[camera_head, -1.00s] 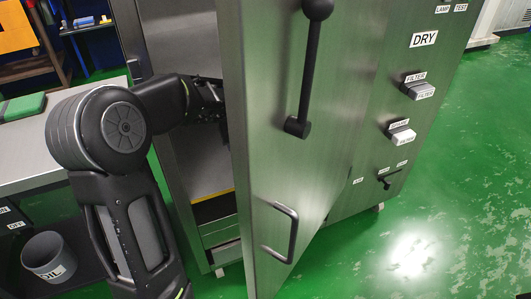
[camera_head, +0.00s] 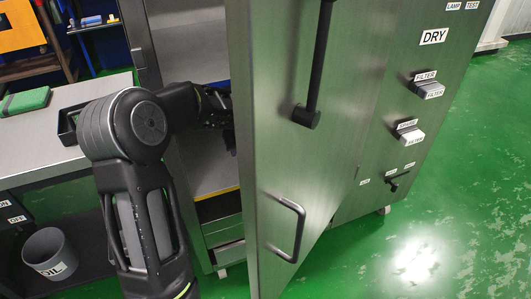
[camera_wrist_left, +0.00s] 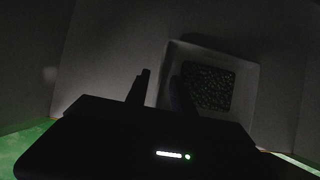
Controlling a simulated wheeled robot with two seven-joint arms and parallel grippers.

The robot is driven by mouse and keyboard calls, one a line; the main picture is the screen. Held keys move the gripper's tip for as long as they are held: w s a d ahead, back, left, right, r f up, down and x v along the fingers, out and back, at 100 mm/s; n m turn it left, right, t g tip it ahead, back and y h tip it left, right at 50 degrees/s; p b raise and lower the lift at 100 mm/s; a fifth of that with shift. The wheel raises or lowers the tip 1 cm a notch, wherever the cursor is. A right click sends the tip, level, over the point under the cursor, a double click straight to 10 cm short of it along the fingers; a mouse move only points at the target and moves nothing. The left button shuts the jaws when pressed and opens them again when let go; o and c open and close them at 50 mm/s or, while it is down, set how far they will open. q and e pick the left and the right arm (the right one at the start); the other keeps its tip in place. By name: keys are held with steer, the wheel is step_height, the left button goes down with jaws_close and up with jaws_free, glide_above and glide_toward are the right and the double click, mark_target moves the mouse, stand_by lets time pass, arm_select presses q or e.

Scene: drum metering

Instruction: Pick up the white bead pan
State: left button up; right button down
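In the left wrist view, a pale square pan (camera_wrist_left: 249,104) with many small dark beads (camera_wrist_left: 208,88) in it sits inside the dark cabinet. The pan is not seen in the head view. My left gripper (camera_wrist_left: 160,78) has its two dark fingers apart with a gap between them. The right finger overlaps the pan's left edge in the picture; I cannot tell whether they touch. In the head view my left arm reaches into the cabinet (camera_head: 190,50), and the door (camera_head: 330,180) partly hides the gripper. My right gripper is not in view.
The steel door stands open, close to the right of my left arm, with a bar handle (camera_head: 289,232). A steel bench (camera_head: 30,150) with a green item (camera_head: 25,101) and a dark tray (camera_head: 68,128) is at left. A grey bin (camera_head: 50,258) stands below.

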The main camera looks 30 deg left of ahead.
arm_select(q)
steer(key=shift+w+a+f, duration=0.1)
steer(key=shift+a+f, duration=0.05)
steer(key=shift+f, duration=0.15)
stand_by(0.4)
jaws_close()
steer(key=shift+r, duration=0.1)
stand_by(1.1)
